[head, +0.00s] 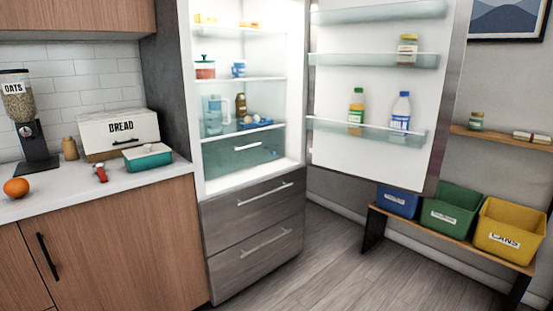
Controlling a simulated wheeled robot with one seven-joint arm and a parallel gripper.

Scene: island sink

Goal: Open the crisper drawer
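The fridge stands open, with its door (380,105) swung out to the right. My gripper is not in this view.
Two grey outer drawers (255,225) below are shut. The open door holds several bottles. A counter (100,190) with a bread box (118,132) is on the left. A bench with bins (507,230) is on the right. The floor (345,275) in front is clear.

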